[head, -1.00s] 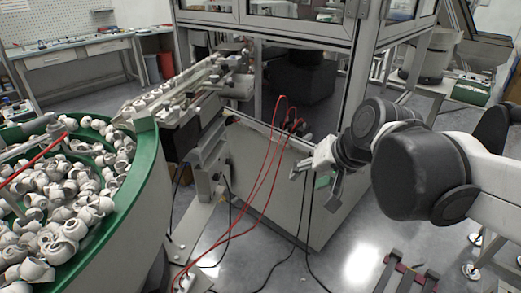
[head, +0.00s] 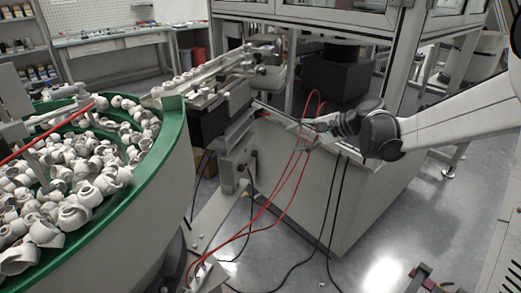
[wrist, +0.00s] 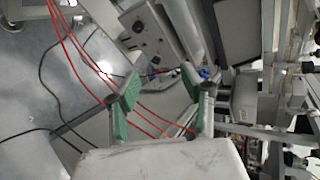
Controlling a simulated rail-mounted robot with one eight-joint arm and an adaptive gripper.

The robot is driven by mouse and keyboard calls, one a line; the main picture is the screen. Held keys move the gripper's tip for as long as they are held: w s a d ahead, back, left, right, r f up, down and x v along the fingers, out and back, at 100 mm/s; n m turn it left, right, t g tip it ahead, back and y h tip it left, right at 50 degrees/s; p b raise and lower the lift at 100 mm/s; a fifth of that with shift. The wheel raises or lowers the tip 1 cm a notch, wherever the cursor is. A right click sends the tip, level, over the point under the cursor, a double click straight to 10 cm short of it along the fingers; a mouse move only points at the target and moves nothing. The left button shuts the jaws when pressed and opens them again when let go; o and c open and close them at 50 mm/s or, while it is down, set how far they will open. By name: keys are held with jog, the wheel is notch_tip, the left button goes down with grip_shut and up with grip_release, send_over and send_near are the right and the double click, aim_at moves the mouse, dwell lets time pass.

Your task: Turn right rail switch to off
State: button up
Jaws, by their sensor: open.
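My gripper (head: 303,130) is in the middle of the head view, over the near top edge of the white machine cabinet, beside the red cables. In the wrist view my gripper (wrist: 160,78) is open, with two green-padded fingers apart and nothing held between them. A light grey box with dark round knobs or sockets (wrist: 140,28) lies beyond the left finger in the wrist view. A grey box (head: 238,165) stands under the rail end in the head view. I cannot tell which fitting is the right rail switch, nor its position.
Red cables (head: 290,172) loop down close to my gripper; they also cross behind the fingers in the wrist view (wrist: 72,62). A green-rimmed bowl (head: 178,125) of white caps stands left. The feed rail (head: 215,75) runs behind it. The cabinet (head: 300,190) fills the middle.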

jog(key=w+f+m+y+b, duration=0.2)
jog(key=w+f+y, duration=0.1)
jog(key=w+f, duration=0.5)
jog(key=m+y+b, duration=0.2)
jog(key=y, duration=0.2)
send_near(254, 154)
jog(key=b+x, duration=0.2)
jog(key=x, duration=0.6)
jog(key=shift+w+f, duration=0.2)
jog(key=shift+w, duration=0.15)
jog(key=shift+c, duration=0.5)
grip_shut()
